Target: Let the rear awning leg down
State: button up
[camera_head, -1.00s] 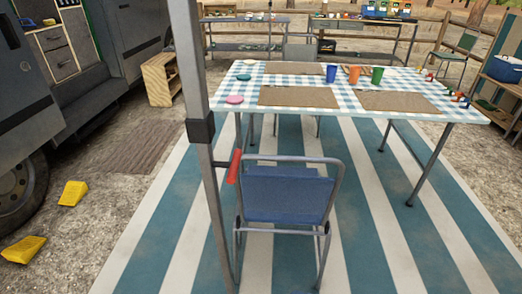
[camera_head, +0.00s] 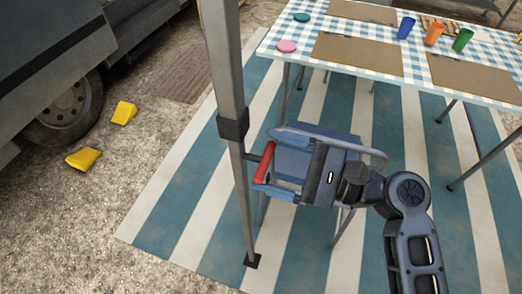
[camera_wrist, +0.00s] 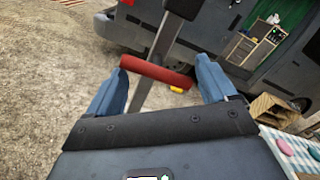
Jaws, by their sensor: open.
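The grey awning leg (camera_head: 222,60) stands upright in the head view, with a black collar (camera_head: 233,125) partway up and a foot (camera_head: 252,261) on the striped mat. A red handle (camera_head: 264,161) sticks out from the leg below the collar. My gripper (camera_head: 275,165) is at the handle. In the wrist view, the red handle (camera_wrist: 155,72) lies across the gap between the blue fingers of my gripper (camera_wrist: 158,85), which are apart. The leg (camera_wrist: 150,95) runs behind the handle. I cannot tell whether a finger touches the handle.
A blue folding chair (camera_head: 310,145) stands just behind my gripper. A table with a checked cloth (camera_head: 290,40) holds cups and placemats. Yellow wheel chocks (camera_head: 124,113) lie near the van (camera_head: 60,50).

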aim_at(247, 187)
jog(key=shift+x, duration=1.4)
jog(key=shift+c, duration=0.3)
jog(key=c, duration=1.2)
notch_tip(247, 187, down, 12)
jog(key=b, duration=0.5)
jog(key=shift+s+f, duration=0.1)
jog(key=shift+f, duration=0.05)
jog(key=o, duration=1.3)
jog(key=shift+c, duration=0.2)
jog(key=shift+d, duration=0.1)
